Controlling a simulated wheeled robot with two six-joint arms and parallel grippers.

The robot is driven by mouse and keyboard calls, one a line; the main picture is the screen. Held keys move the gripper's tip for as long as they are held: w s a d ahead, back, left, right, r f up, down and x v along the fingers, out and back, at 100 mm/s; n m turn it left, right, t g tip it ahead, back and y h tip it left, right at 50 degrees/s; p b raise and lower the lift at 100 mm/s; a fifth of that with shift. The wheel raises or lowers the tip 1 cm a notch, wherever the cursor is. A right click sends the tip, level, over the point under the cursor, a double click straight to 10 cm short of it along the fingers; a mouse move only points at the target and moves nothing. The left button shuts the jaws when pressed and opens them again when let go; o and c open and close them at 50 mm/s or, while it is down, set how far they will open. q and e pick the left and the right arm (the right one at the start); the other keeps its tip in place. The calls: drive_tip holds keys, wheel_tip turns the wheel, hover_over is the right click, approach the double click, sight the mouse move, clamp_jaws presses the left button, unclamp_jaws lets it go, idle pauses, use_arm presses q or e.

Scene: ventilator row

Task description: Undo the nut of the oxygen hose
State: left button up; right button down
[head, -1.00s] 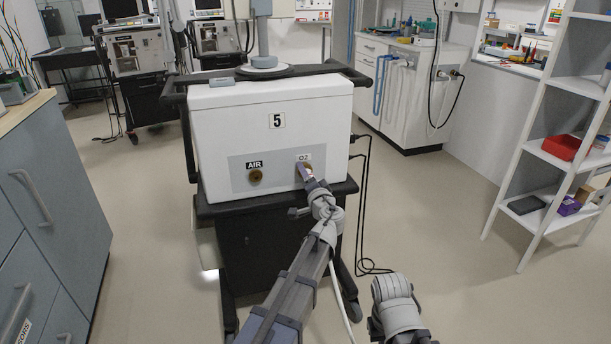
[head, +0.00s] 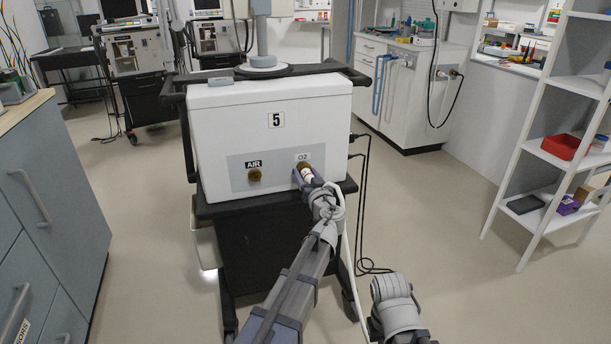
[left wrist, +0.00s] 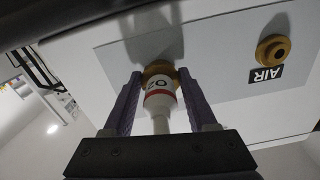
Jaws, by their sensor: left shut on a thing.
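The ventilator (head: 230,120) is a white box marked 5 on a dark cart. Its grey front panel has a brass AIR port (head: 254,175), also in the left wrist view (left wrist: 273,50), and an O2 port at the right. The brass nut (left wrist: 158,70) of the oxygen hose is at the O2 port. Behind it is the white hose end (left wrist: 160,98) with a red band and O2 lettering. My left gripper (head: 305,176) is shut on the nut, its purple fingers on either side. I cannot tell how far the nut is turned. My right gripper is not visible.
The white hose (head: 347,255) hangs beside my left arm. Black cables (head: 363,215) hang right of the cart. Grey drawers (head: 55,190) stand at the left, a white shelf (head: 560,150) at the right.

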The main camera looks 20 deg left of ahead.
use_arm(q)
drive_tip(key=n, duration=0.4)
drive_tip(key=shift+n, duration=0.3)
drive_tip(key=n, duration=0.3)
drive_tip(key=shift+d+n, duration=0.15)
drive_tip(key=shift+n, duration=0.15)
drive_tip(key=n, duration=0.4)
drive_tip(key=shift+w+r, duration=0.1)
drive_tip(key=shift+n, duration=2.1)
drive_tip(key=shift+d, duration=0.1)
drive_tip(key=o, duration=1.4)
